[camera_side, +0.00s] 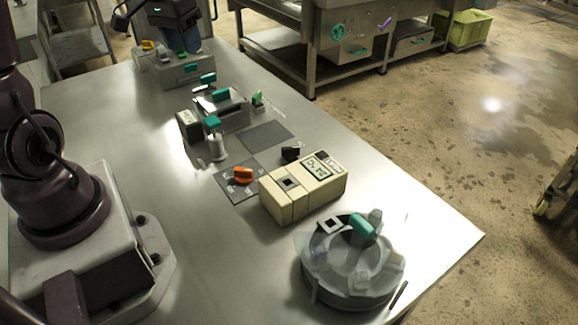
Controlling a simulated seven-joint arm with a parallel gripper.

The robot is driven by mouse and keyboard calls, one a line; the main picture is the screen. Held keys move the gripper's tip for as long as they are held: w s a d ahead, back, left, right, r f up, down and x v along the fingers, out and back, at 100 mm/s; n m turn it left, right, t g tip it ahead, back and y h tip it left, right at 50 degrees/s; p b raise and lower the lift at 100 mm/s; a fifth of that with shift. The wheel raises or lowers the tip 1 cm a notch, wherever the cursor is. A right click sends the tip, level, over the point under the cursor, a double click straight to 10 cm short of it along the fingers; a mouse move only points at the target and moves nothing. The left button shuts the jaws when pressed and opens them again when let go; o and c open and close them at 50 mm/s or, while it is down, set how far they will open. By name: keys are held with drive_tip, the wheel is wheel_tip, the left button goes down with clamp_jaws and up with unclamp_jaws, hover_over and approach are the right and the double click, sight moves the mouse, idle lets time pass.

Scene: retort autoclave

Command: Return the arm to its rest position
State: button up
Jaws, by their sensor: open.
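My arm rises from its base at the left and leaves the picture at the top. The dark purple end of the arm with my gripper (182,40) shows at the top edge, partly cut off. It is above or just behind a grey box-shaped device (186,76) with a teal handle at the far end of the table. The fingers are small and dim here, and I see nothing held between them. Whether they touch the device is hard to tell.
On the steel table (110,110) stand a beige instrument with a display (303,186), a round clear-walled vessel (352,262), an orange knob (243,174), a black knob (291,153) and a grey teal-handled block (222,108). The table's left middle is clear.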

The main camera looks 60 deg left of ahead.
drive_tip(key=s+d+r+m+t, duration=0.1)
drive_tip(key=s+d+r, duration=0.1)
drive_tip(key=d, duration=0.4)
drive_tip(key=s+d+r+m+t, duration=0.1)
drive_tip(key=s+d+r+m, duration=0.1)
drive_tip(key=d, duration=0.5)
drive_tip(key=s+d+r+m+t, duration=0.1)
drive_tip(key=s+d+r, duration=0.2)
drive_tip(key=s+d, duration=0.2)
drive_tip(key=shift+d+r+m+t, duration=0.25)
drive_tip(key=shift+d+m+t, duration=0.15)
drive_tip(key=shift+d, duration=0.85)
